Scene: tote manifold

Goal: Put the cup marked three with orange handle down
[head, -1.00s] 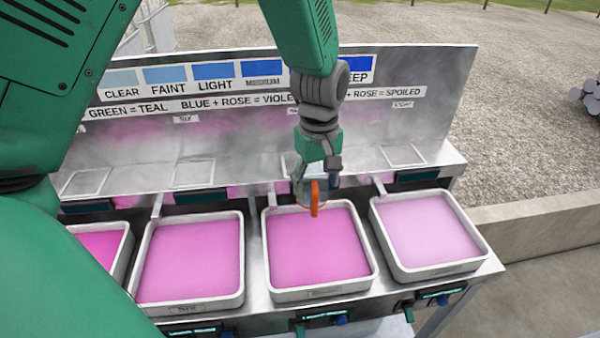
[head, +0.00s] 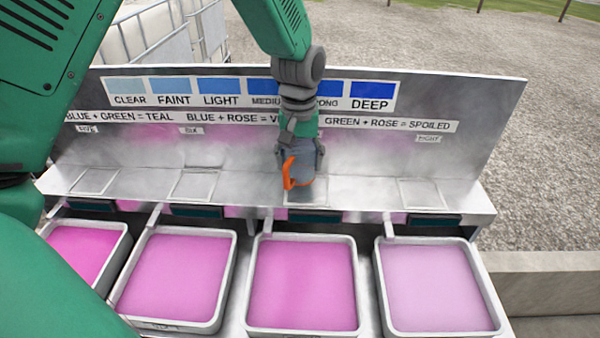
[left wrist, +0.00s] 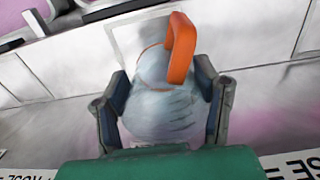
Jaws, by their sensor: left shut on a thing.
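The cup (head: 300,173) is pale and see-through with an orange handle (head: 288,173). In the head view it is at the rear shelf, over or on the marked square pad (head: 307,191) behind the third tray from the left. I cannot tell whether its base touches the pad. My left gripper (head: 301,150) is shut around the cup from above. In the left wrist view the cup (left wrist: 165,112) sits between both fingers, with its orange handle (left wrist: 181,48) at the top. No number shows on it. My right gripper is not in view.
Several trays of pink liquid stand in a row in front, the third tray (head: 355,290) among them and the palest tray (head: 383,290) at right. An upright panel (head: 490,110) with blue colour swatches rises behind the shelf. Other square pads (head: 193,186) look empty.

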